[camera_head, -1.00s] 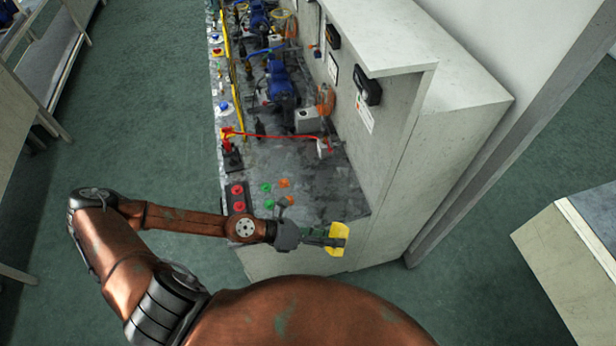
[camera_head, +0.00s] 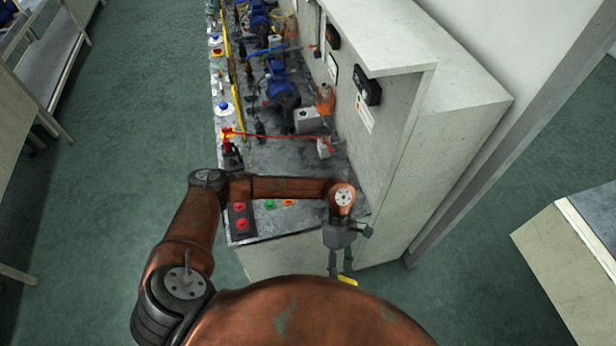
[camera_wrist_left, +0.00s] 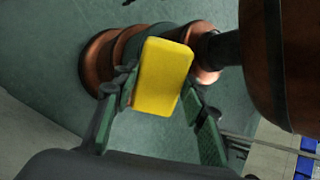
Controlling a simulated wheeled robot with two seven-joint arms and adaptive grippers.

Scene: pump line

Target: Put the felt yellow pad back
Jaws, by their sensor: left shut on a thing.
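The yellow pad (camera_wrist_left: 162,77) is a flat, rounded block between the fingers of my left gripper (camera_wrist_left: 160,100) in the left wrist view. In the head view my left gripper (camera_head: 342,268) points down the picture, just off the near end of the bench. Only a small yellow edge of the pad (camera_head: 347,281) shows there, next to my copper body. The gripper is shut on the pad. My right gripper is in neither view.
The pump bench (camera_head: 285,222) carries blue pumps (camera_head: 281,88), a red lever (camera_head: 275,136) and red buttons (camera_head: 240,215) near its front. A grey cabinet (camera_head: 395,130) borders it on the right. Green floor (camera_head: 130,130) lies open to the left.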

